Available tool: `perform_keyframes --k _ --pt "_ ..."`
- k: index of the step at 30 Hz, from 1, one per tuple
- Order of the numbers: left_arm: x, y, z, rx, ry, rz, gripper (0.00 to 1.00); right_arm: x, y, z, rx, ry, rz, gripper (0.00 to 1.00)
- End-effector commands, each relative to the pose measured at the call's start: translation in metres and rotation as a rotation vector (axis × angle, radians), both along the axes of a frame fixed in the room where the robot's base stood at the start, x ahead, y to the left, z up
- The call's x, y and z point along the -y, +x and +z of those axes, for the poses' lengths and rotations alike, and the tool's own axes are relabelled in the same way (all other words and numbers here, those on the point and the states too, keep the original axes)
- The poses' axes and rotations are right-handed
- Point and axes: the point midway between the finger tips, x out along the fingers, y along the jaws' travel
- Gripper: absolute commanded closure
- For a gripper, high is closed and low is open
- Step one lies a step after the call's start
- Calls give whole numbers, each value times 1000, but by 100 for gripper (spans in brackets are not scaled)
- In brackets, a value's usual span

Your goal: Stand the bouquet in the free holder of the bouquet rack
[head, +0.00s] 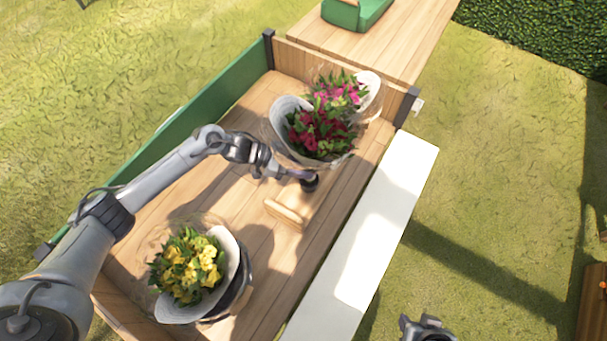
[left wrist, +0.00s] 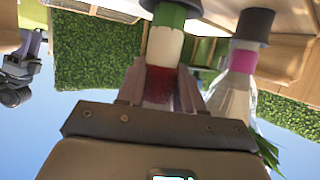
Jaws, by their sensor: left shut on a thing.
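My left gripper (head: 290,177) is shut on the stem of the dark-red bouquet (head: 318,133), whose pale-wrapped head is beyond the fingers in the head view. In the left wrist view, the stem's dark-red band (left wrist: 160,84) sits between the fingers (left wrist: 158,92), with white and green parts beyond it. A dark cup-like piece (left wrist: 176,5) is at the stem's end; I cannot tell how deep the stem sits in it. Beside it, another wrapped bouquet with a pink band (left wrist: 243,55) stands in a dark holder (left wrist: 256,25). My right gripper (head: 427,328) is partly visible at the bottom edge.
A yellow bouquet (head: 187,265) stands at the near left of the wooden cart bed (head: 258,125). A pink bouquet (head: 343,88) is behind the dark-red one. A wooden block (head: 285,214) lies near my gripper. A white ledge (head: 385,225) runs along the right side.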

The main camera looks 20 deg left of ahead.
Motion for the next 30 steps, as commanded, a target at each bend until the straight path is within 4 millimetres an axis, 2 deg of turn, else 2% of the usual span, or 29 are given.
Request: perform_keyframes --k 10,24,25,30 --pt "1 1 -37 1 -3 1 100 -1 0 -24 1 3 -1 57" --pt "1 0 -42 2 -2 1 100 -2 0 -25 0 11 -6 57" --pt "0 0 -43 0 -1 0 61 -2 0 -25 0 11 -6 57" --pt "0 0 -42 0 0 0 38 -2 0 -25 1 10 -6 57"
